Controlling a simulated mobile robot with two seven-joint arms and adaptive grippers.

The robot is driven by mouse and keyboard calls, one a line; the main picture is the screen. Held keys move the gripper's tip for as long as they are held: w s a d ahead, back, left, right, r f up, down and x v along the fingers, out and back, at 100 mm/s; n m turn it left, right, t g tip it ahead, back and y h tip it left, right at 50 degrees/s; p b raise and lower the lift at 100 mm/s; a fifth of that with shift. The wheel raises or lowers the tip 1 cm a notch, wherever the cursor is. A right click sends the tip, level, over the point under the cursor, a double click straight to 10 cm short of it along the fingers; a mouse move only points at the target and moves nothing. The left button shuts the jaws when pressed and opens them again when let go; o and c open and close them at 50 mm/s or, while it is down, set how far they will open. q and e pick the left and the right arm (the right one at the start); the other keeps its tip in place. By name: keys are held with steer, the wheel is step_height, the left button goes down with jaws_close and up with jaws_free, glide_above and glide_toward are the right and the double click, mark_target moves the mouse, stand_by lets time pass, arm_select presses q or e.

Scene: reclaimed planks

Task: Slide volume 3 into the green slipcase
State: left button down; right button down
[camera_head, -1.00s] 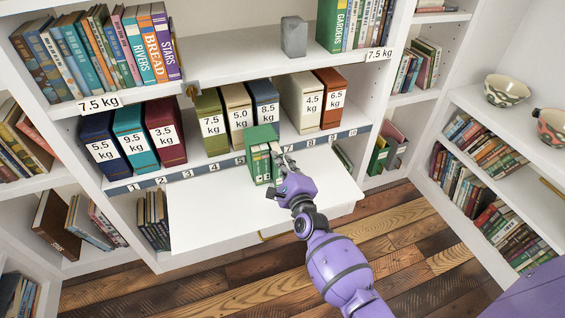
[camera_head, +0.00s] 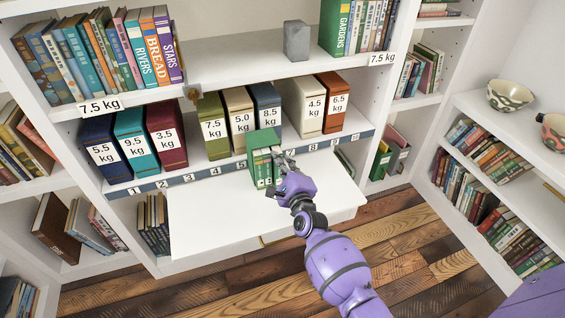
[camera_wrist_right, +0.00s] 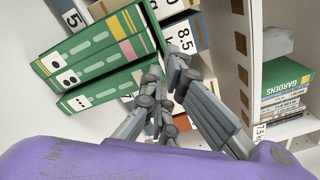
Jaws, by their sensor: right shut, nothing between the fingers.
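The green slipcase (camera_head: 262,137) stands upright on the white pull-out board, near its back edge. Green volumes stand in it with their spines facing out. In the right wrist view the spines carry dots; the one with three dots, volume 3 (camera_wrist_right: 108,90), is at the end nearest my fingers. It looks about level with the two-dot volume (camera_wrist_right: 98,63), though its far end is partly hidden by my fingers. My right gripper (camera_head: 279,156) is shut and empty, with its fingertips close against volume 3; contact is unclear. My left gripper is not in view.
Weight-labelled box files, such as the tan one (camera_head: 239,117), stand behind the slipcase above a numbered strip (camera_head: 187,178). The white board (camera_head: 213,208) is clear left and right of the slipcase. A grey block (camera_head: 296,40) sits on the shelf above.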

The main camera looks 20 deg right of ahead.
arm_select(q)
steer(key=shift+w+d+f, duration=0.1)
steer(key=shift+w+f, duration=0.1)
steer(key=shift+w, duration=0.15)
arm_select(e)
steer(key=shift+w, duration=0.55)
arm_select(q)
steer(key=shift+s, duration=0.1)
arm_select(e)
steer(key=shift+s, duration=0.15)
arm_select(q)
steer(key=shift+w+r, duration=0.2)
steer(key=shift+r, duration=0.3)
arm_select(e)
steer(key=s, duration=1.4)
steer(key=shift+s, duration=0.25)
